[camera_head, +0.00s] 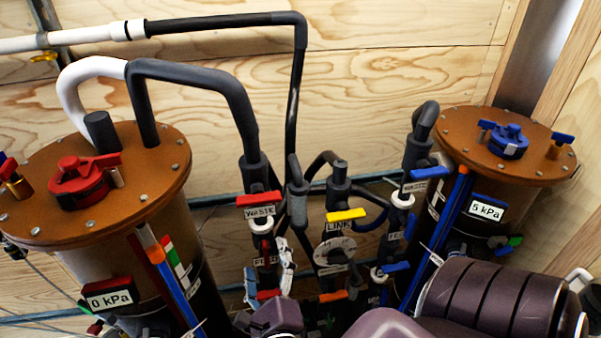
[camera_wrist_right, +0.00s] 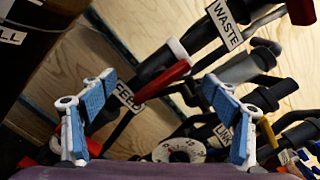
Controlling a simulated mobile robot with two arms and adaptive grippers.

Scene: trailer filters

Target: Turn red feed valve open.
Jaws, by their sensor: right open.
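The red feed valve's handle (camera_wrist_right: 160,82) shows in the right wrist view, slanted along the black pipe beside a FEED label (camera_wrist_right: 129,96). In the head view the FEED label (camera_head: 265,261) sits below the red WASTE handle (camera_head: 259,198); the feed handle there is small and partly hidden. My right gripper (camera_head: 268,277) is open in front of the left column of valves. In the right wrist view its blue-padded fingers (camera_wrist_right: 160,87) stand apart, one on each side of the red handle, with no clear contact. My left gripper is not in view.
A yellow LINK handle (camera_head: 346,215) and an orange handle (camera_head: 333,297) are close on the right, with blue handles (camera_head: 396,267) beyond. A brown-lidded tank (camera_head: 130,205) with a 0 kPa gauge stands left; another (camera_head: 505,135) stands right. Pipes crowd the space between them.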

